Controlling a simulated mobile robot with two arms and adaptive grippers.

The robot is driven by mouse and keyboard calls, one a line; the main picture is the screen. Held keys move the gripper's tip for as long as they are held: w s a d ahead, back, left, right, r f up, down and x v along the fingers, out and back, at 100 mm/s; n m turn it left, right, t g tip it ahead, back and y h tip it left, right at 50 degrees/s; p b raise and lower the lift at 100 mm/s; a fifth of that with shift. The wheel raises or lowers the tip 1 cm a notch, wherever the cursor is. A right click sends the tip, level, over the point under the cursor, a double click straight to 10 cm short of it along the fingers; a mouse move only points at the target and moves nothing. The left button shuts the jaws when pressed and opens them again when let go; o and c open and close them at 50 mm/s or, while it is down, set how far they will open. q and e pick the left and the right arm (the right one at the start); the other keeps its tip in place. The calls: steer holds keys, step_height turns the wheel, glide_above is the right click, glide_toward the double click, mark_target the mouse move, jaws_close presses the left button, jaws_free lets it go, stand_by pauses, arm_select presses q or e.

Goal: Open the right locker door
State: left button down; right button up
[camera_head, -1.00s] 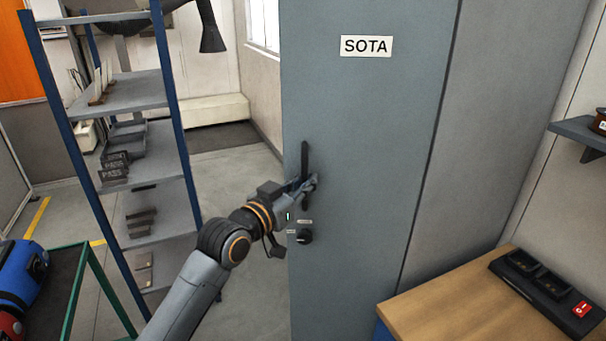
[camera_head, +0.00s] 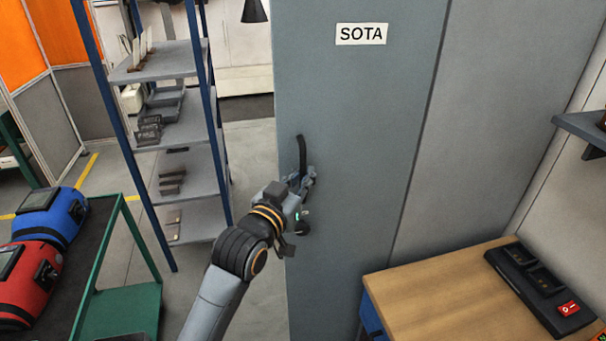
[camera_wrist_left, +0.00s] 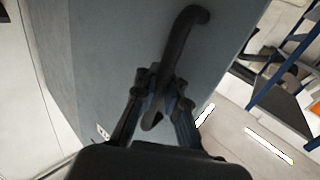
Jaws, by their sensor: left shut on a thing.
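The grey locker door (camera_head: 350,120) carries a "SOTA" label (camera_head: 361,34) and a dark vertical bar handle (camera_head: 301,152) near its left edge. A dark round lock knob (camera_head: 302,228) sits below the handle. My left gripper (camera_head: 303,180) is shut on the lower part of the handle. The left wrist view shows the handle (camera_wrist_left: 181,38) between the two fingers (camera_wrist_left: 160,92), with the door surface (camera_wrist_left: 110,60) behind. I cannot tell from these views whether the door stands ajar. My right gripper is not in view.
A wooden-topped bench (camera_head: 440,285) with a black device (camera_head: 540,290) stands at the right, close to the locker. A blue-post shelf rack (camera_head: 180,130) stands at the left. A green cart (camera_head: 125,305) with blue (camera_head: 50,215) and red (camera_head: 30,280) machines is at lower left.

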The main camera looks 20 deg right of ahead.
arm_select(q)
steer(key=c, duration=1.7)
jaws_free()
steer(key=shift+w+a, duration=0.15)
steer(key=shift+a, duration=0.2)
steer(key=shift+s+a, duration=0.15)
steer(key=shift+s, duration=0.2)
steer(key=v, duration=1.1)
steer(key=shift+s+a, duration=0.1)
steer(key=shift+a, duration=0.1)
